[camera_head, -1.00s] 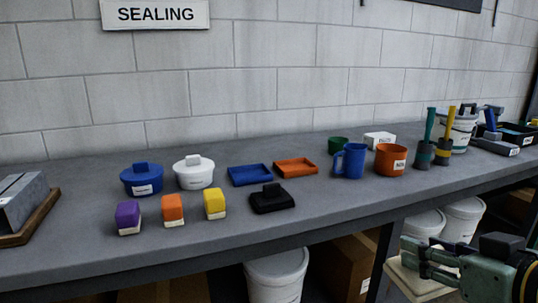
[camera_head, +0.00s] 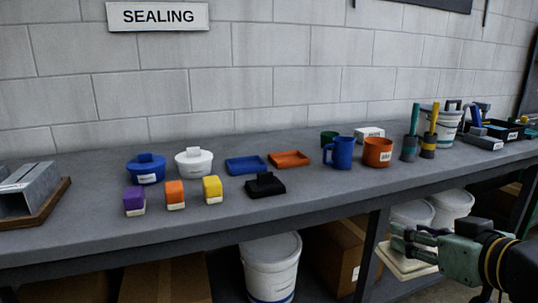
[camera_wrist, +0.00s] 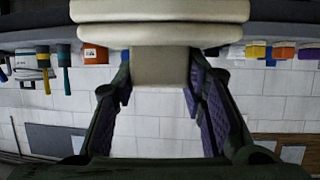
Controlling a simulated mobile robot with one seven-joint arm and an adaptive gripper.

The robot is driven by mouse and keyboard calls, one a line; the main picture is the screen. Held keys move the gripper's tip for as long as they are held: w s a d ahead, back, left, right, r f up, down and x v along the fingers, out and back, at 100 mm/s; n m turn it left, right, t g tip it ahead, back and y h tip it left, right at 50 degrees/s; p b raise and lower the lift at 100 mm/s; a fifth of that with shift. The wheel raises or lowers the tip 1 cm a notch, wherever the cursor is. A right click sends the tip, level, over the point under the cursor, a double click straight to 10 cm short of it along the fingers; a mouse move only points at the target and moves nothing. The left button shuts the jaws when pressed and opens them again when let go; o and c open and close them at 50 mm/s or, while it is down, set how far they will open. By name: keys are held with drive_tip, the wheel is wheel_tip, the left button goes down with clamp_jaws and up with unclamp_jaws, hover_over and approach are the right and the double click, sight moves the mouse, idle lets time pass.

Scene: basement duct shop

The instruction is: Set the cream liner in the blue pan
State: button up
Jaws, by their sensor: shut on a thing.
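My gripper (camera_head: 400,242) is at the lower right of the head view, in front of the bench and below its top. It is shut on the cream liner (camera_head: 411,265), a flat pale plate. In the wrist view the liner (camera_wrist: 160,36) shows as stacked rounded plates with a block between my purple-padded fingers (camera_wrist: 160,90). The blue pan (camera_head: 246,165) is a shallow rectangular tray on the bench, left of a similar orange pan (camera_head: 289,158). The blue pan looks empty and is well apart from my gripper.
The grey bench (camera_head: 330,205) has a front edge between my gripper and the pans. A blue mug (camera_head: 340,153), orange pot (camera_head: 377,152), lidded pots and coloured blocks stand nearby. Buckets are below.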

drive_tip(key=w+f+m+h, duration=0.2)
drive_tip(key=w+f, duration=1)
drive_tip(key=w, duration=0.3)
drive_tip(key=w+a+f+m+h, duration=0.1)
drive_tip(key=w+a+f, duration=0.15)
drive_tip(key=f, duration=0.35)
drive_tip(key=w+a+f+h, duration=0.1)
drive_tip(key=w+f, duration=0.2)
drive_tip(key=f, duration=0.4)
drive_tip(key=s+a+f, duration=0.2)
drive_tip(key=a+f, duration=0.5)
drive_tip(key=f, duration=0.3)
drive_tip(key=s+a+f, duration=0.2)
drive_tip(key=a+f, duration=0.5)
drive_tip(key=f, duration=0.4)
drive_tip(key=s+a+f+y, duration=0.1)
drive_tip(key=s+a+f, duration=0.1)
drive_tip(key=a+f, duration=0.5)
wheel_tip(320, 180, down, 4)
drive_tip(key=shift+s+a+r+t, duration=0.1)
drive_tip(key=shift+s+a+t, duration=0.05)
drive_tip(key=shift+a+t, duration=0.15)
